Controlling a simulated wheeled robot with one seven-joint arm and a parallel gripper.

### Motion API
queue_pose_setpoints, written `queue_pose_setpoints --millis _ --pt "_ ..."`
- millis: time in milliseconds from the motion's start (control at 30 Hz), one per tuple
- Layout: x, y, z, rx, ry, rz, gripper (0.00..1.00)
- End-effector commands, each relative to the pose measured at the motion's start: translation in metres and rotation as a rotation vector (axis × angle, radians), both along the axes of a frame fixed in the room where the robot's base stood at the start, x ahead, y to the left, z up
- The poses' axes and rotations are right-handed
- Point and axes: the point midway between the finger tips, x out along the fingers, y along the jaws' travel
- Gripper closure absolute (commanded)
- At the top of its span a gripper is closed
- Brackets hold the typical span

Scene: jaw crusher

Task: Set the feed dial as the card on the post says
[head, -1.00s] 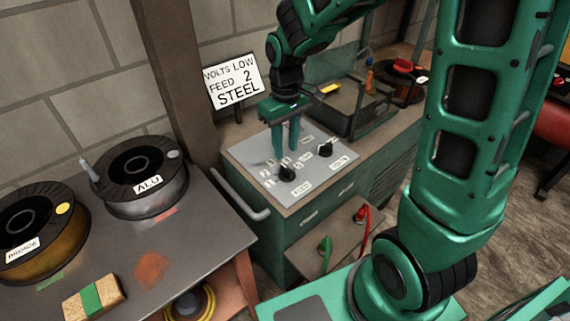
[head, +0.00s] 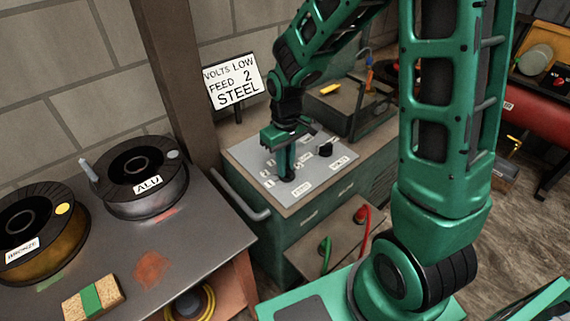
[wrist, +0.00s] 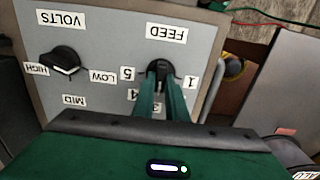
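The card (head: 234,82) on the post reads VOLTS LOW, FEED 2, STEEL. The feed dial (wrist: 159,68) is a black knob on the grey panel (head: 262,158), with number labels around it; 1, 5, 4 and part of 3 show in the wrist view. The 2 label and the dial's pointer are hidden by my fingers. My gripper (wrist: 162,82) is down at the feed dial, its green fingers close together with the knob between their tips; it also shows in the head view (head: 288,176). The black volts dial (wrist: 64,60) stands apart, its pointer roughly toward LOW.
The volts dial (head: 325,150) is close to the right of my gripper. A grey handle bar (head: 245,202) runs along the cabinet's left side. Spools and a block (head: 92,297) are on the left table.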

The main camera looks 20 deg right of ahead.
Motion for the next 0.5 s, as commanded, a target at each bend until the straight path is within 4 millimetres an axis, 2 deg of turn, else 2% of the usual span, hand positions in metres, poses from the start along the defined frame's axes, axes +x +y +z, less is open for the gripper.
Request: queue_pose_setpoints --millis 267,500 --pt "0.0004 -0.0023 0.0003 -0.002 -0.001 0.006 1.0" --pt "0.0004 -0.0018 0.0004 -0.003 -0.001 0.093 1.0"
